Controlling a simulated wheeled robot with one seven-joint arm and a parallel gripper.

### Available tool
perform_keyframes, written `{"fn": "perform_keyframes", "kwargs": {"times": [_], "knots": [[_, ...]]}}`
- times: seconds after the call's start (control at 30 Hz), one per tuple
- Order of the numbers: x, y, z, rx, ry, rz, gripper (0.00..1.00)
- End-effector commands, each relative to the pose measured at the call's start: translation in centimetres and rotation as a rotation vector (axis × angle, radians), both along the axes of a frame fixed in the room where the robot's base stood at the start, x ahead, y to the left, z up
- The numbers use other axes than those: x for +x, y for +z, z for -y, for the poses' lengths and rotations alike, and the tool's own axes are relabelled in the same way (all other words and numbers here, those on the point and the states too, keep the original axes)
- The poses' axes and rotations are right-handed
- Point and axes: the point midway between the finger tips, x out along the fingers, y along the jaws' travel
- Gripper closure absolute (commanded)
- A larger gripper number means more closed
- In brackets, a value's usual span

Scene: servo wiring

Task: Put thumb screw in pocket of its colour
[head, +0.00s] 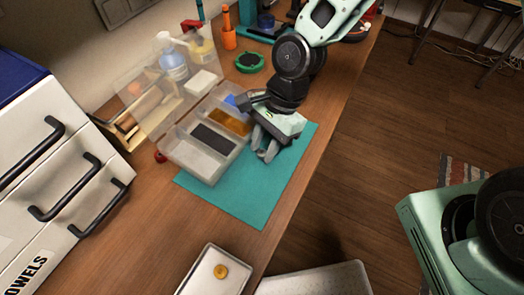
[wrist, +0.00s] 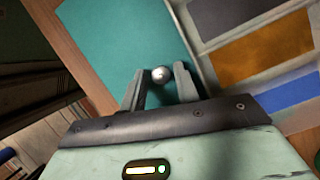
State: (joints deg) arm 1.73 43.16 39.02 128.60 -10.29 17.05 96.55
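A silver, round-headed thumb screw (wrist: 161,74) shows against the teal mat in the wrist view. It sits between the tips of my gripper (wrist: 160,78), with a thin gap to each finger. In the head view my gripper (head: 265,153) points down over the teal mat (head: 247,195), and the silver screw is hidden. The pocket box (head: 213,175) has a pale grey pocket (head: 192,157), a dark grey pocket (head: 212,138), an orange pocket (head: 230,122) and a blue pocket (head: 240,103). A gold thumb screw (head: 220,271) lies in a metal tray (head: 200,280).
The box's clear lid (head: 150,95) stands open at the back left, with bottles (head: 173,62) behind it. White drawers (head: 60,165) stand at the left. A green round dish (head: 250,62) and an orange cup (head: 229,40) stand further back. The front of the mat is clear.

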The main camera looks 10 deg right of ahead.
Motion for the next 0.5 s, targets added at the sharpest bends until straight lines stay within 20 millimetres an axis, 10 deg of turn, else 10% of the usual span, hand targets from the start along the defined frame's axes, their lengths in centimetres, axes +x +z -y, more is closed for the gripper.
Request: {"fn": "perform_keyframes", "kwargs": {"times": [0.17,0.3,0.5], "knots": [[0.03,-0.03,-0.01,0.0,0.0,0.001,0.69],[0.04,-0.01,0.0,0.0,0.0,0.001,1.0],[0.04,0.0,0.0,0.0,0.0,0.001,1.0]]}}
